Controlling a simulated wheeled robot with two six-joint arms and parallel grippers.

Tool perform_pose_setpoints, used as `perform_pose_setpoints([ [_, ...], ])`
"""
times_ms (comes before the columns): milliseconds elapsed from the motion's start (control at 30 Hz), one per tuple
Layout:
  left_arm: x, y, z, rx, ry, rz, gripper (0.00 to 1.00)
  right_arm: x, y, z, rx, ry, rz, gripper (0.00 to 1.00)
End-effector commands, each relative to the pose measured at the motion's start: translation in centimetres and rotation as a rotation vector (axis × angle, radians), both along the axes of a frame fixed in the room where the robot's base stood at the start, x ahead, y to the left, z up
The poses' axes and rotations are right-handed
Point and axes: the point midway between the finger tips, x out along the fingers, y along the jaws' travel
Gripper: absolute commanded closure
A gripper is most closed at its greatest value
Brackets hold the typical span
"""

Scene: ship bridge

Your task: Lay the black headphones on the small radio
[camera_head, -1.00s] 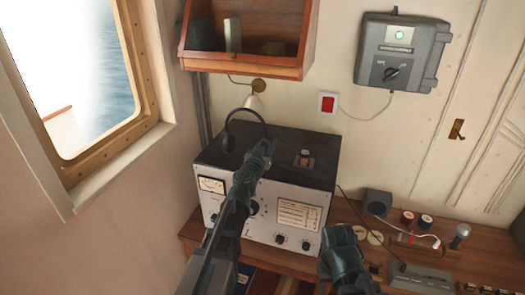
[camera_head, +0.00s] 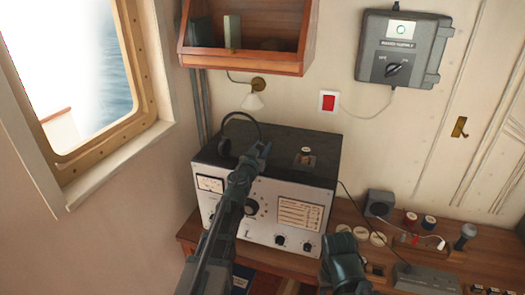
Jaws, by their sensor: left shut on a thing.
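The black headphones (camera_head: 240,114) are at the back left of the top of a large black-and-white set, band arching upward and one ear cup (camera_head: 225,148) at the left. My left gripper (camera_head: 263,152) is shut on the headphones at the right end of the band, hiding that side. Whether they touch the set's top is unclear. A grey box with a long thin antenna (camera_head: 420,279), apparently the small radio, lies on the wooden desk at the lower right. Part of my right arm shows at the bottom centre; its fingertips do not show.
The large set (camera_head: 265,212) stands on the wooden desk (camera_head: 345,218). A wooden shelf box (camera_head: 248,62) and a small lamp (camera_head: 253,100) are above it. A dark cube (camera_head: 379,203), spools (camera_head: 410,219) and a microphone-like object (camera_head: 466,236) stand near the radio.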

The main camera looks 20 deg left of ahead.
Motion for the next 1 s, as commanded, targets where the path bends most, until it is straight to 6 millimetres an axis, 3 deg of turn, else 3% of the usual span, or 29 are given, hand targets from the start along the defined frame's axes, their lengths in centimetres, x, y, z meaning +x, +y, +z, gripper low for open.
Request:
perform_pose_setpoints([
  [200,0.0,0.0,-0.4,0.001,0.000,0.000,1.00,0.0,0.0,-0.4,0.000,0.000,0.000,0.50],
  [233,0.0,0.0,-0.3,0.000,0.000,0.000,0.61,0.0,0.0,-0.4,0.000,0.000,0.000,0.50],
  [400,0.0,0.0,-0.2,0.000,0.000,0.000,0.33,0.0,0.0,-0.2,0.000,0.000,0.000,0.50],
  [833,0.0,0.0,0.3,0.000,0.000,0.000,0.33,0.0,0.0,0.3,0.000,0.000,0.000,0.50],
  [1000,-2.1,0.1,0.1,0.000,0.000,0.001,0.33,0.0,0.0,0.1,0.000,0.000,0.000,0.50],
])
